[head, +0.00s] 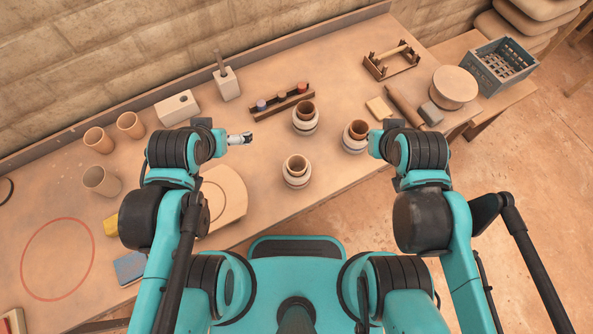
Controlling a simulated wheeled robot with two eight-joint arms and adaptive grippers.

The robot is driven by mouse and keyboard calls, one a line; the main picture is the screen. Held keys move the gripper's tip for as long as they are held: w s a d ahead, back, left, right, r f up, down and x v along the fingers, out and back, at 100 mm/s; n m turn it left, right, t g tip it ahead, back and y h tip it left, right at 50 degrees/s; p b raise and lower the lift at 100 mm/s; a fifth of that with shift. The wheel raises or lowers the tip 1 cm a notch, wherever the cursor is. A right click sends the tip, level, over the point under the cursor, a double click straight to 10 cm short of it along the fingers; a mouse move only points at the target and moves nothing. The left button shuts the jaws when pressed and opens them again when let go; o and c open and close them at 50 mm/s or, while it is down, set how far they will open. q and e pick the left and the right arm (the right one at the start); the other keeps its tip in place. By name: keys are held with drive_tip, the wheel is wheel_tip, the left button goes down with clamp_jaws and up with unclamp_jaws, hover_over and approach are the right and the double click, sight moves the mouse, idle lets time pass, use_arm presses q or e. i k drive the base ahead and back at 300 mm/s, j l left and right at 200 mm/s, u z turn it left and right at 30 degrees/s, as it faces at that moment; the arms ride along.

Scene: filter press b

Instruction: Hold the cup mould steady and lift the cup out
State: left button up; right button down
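Three pale round moulds each hold a brown cup: the back mould (305,129) with its cup (306,108), the right mould (352,146) with its cup (358,129), and the front mould (296,182) with its cup (297,163). The cup rims stand above the moulds. My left gripper (243,138) is over the table, left of the moulds and apart from them; its finger gap is too small to judge. My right gripper (374,141) is at the right mould's right side, mostly hidden by my arm; I cannot tell whether it touches.
Loose cups (98,141) stand at the left, near a red circle (57,259) on the table (270,210). A round-ended board (228,190) lies below my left gripper. A dark rack (282,102), wooden frame (390,61), roller (404,106) and crate (498,66) are farther back.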

sight(296, 164)
drive_tip(key=k+l+u, duration=0.5)
drive_tip(key=l, duration=0.15)
drive_tip(key=k+l+u, duration=0.45)
drive_tip(key=l, duration=0.15)
drive_tip(key=i, duration=0.05)
